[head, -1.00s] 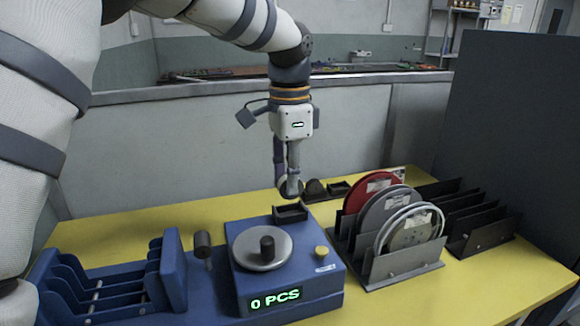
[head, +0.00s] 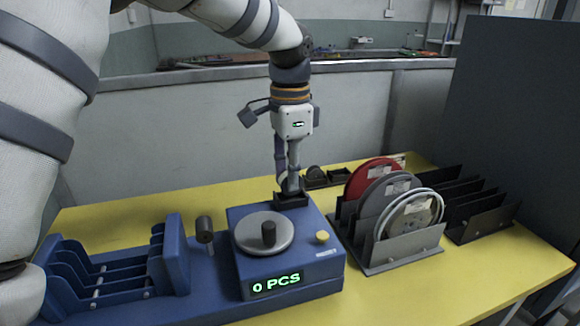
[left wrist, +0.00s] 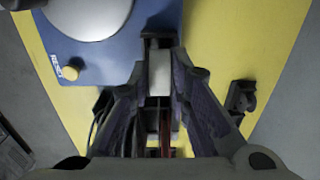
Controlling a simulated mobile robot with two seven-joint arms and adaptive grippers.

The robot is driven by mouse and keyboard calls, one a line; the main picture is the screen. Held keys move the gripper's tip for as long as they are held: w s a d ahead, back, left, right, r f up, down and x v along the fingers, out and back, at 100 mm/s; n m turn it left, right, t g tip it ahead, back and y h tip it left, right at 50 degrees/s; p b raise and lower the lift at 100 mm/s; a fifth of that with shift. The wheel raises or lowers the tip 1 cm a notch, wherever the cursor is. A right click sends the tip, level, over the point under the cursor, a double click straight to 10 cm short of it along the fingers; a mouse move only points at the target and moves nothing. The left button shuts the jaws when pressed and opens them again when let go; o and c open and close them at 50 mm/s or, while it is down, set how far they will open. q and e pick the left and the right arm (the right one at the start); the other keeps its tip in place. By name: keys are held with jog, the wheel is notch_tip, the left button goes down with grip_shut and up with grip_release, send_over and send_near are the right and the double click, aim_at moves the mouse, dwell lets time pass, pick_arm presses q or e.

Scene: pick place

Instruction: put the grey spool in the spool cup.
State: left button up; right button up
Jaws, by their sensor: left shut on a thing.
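A dark open-topped box, which looks like the spool cup (head: 291,201), sits at the back edge of the blue counting machine. My left gripper (head: 290,188) points straight down at this cup, with its fingertips at the cup's mouth. In the left wrist view the left gripper (left wrist: 160,85) is shut on a small pale grey thing, which looks like the grey spool (left wrist: 160,72). Dark cup parts show close around it. How deep the spool sits is hidden. My right gripper is not in view.
The blue machine (head: 318,262) has a round metal plate (head: 252,240) and a yellow button (head: 322,237). A rack (head: 405,250) of red, grey and white reels stands to the right. Small dark bins (head: 338,177) lie behind. A tall dark panel (head: 515,110) closes the right side.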

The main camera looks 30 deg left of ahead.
pick_arm(q)
jog(key=shift+f, duration=0.35)
jog(key=shift+f, duration=0.45)
jog(key=o, duration=1.3)
jog(key=shift+c, duration=0.2)
jog(key=shift+r, duration=4.05)
jog(key=shift+s+f, duration=0.1)
